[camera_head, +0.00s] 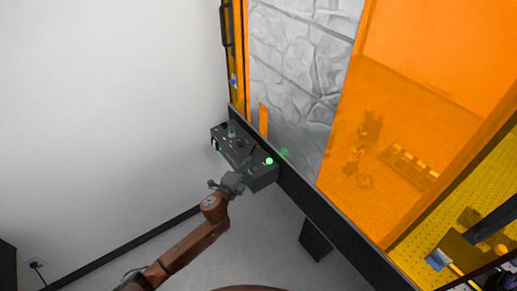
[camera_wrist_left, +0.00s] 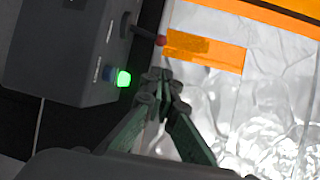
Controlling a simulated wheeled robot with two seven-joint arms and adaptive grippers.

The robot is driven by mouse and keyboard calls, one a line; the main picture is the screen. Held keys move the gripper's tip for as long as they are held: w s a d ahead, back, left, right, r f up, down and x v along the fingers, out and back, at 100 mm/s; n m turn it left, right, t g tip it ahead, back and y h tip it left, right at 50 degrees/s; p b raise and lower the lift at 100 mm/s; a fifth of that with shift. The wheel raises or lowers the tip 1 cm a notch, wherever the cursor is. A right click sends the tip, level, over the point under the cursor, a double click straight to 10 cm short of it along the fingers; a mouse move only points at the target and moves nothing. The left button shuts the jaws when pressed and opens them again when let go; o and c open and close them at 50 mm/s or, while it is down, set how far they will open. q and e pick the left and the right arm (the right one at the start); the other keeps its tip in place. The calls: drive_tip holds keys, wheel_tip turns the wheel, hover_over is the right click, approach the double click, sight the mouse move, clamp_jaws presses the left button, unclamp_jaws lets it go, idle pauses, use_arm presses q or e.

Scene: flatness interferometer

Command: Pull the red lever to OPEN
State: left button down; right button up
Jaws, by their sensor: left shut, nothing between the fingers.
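The red lever shows in the left wrist view as a dark rod with a red knob (camera_wrist_left: 161,40), sticking out from the grey control box (camera_wrist_left: 55,45). In the head view the control box (camera_head: 262,181) sits at the enclosure's lower left edge. The lever is too small there to read clearly. My left gripper (camera_wrist_left: 160,78) is shut and empty, its green fingers meeting at the tips. In the wrist picture the tips lie just below the knob, apart from it. In the head view the left gripper (camera_head: 236,178) is at the box's front. No OPEN label is readable. My right gripper is not in view.
A lit green button (camera_wrist_left: 124,78) and a blue button (camera_wrist_left: 109,73) are on the box, left of the fingertips. An orange strip (camera_wrist_left: 205,50) lies right of the knob. The orange-windowed enclosure (camera_head: 420,100) fills the right. Open floor (camera_head: 220,255) lies in front.

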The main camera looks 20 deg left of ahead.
sight(253, 149)
use_arm(q)
drive_tip(key=w, duration=0.3)
drive_tip(key=w+d+f+b, duration=0.1)
drive_tip(key=w, duration=0.6)
drive_tip(key=shift+w+d+f+b, duration=0.2)
drive_tip(key=shift+d+f+b, duration=0.05)
drive_tip(key=shift+f+b, duration=0.05)
